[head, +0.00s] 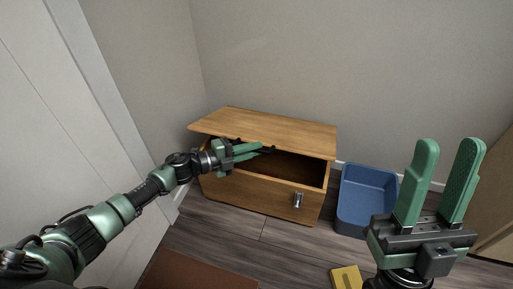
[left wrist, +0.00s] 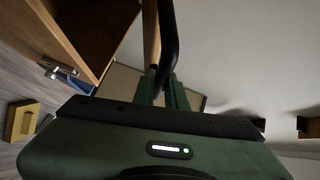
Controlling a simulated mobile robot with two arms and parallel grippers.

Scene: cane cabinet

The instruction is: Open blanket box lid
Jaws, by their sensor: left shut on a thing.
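The wooden blanket box (head: 255,193) stands by the back wall in the head view. Its lid (head: 275,128) is raised a little at the front, with a dark gap below its edge. My left gripper (head: 252,152) is at the lid's front edge, shut on the black lid handle (head: 267,150). In the left wrist view the handle (left wrist: 168,40) runs down between the fingers, and the open box (left wrist: 68,38) shows at upper left. My right gripper (head: 448,150) is open and empty in the right foreground, away from the box.
A metal latch (head: 298,200) is on the box front. A blue bin (head: 366,205) stands right of the box. A yellow object (head: 346,278) and a brown mat (head: 195,272) lie on the floor. A white door (head: 75,110) is at left. Bare floor lies before the box.

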